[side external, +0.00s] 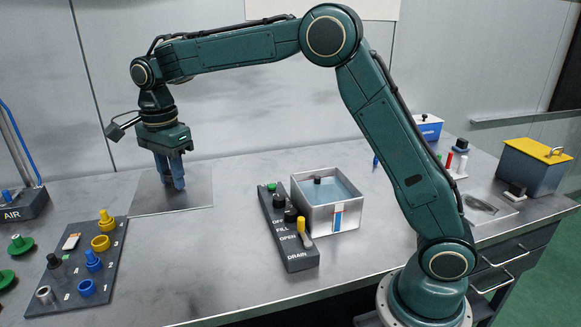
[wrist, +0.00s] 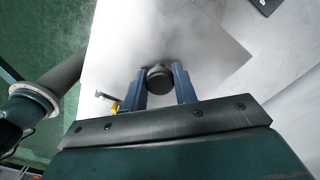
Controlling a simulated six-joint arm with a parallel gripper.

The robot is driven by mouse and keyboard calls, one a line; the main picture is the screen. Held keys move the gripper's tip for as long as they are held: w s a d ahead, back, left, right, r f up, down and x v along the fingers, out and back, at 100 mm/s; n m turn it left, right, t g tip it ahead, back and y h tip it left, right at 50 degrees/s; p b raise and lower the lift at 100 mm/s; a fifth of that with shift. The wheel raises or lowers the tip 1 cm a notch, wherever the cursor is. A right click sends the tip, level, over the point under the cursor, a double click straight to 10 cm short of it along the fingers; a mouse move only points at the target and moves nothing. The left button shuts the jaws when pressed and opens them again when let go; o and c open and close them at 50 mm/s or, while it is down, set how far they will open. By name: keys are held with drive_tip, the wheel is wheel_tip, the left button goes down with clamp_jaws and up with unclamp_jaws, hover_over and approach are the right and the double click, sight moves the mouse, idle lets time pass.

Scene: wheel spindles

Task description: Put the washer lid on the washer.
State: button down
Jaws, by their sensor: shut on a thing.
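The washer (side external: 325,216) is an open-topped pale metal box in the middle of the bench in the side view, with bluish liquid and a black-topped piece inside. The washer lid (side external: 195,197) is a flat square metal plate to its left, and it fills much of the wrist view (wrist: 125,35). My gripper (side external: 178,186) points straight down over the lid. In the wrist view its blue fingers (wrist: 157,82) are shut on the lid's round black knob (wrist: 158,77). The lid looks level, on or very close to the bench; I cannot tell if there is a gap.
A control panel (side external: 290,230) with levers stands against the washer's left side. A dark board (side external: 75,262) with coloured pegs and rings lies at front left, near an AIR block (side external: 25,206). A blue box with a yellow lid (side external: 535,165) stands at right. Bench between lid and panel is clear.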

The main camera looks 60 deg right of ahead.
drive_tip(key=shift+d+r, duration=0.15)
drive_tip(key=shift+d, duration=0.35)
drive_tip(key=s+d+r, duration=0.3)
drive_tip(key=d, duration=0.5)
drive_tip(key=s+d+r, duration=0.2)
drive_tip(key=s+d, duration=0.1)
drive_tip(key=d, duration=0.6)
drive_tip(key=s+d+r, duration=0.2)
drive_tip(key=s+d, duration=0.4)
drive_tip(key=s, duration=0.1)
drive_tip(key=s+d+r, duration=0.2)
drive_tip(key=s+d, duration=0.5)
drive_tip(key=s, duration=0.1)
drive_tip(key=shift+s+r+n, duration=0.2)
drive_tip(key=shift+r+n, duration=0.1)
drive_tip(key=shift+r, duration=0.1)
drive_tip(key=shift+f, duration=0.1)
wheel_tip(320, 180, down, 20)
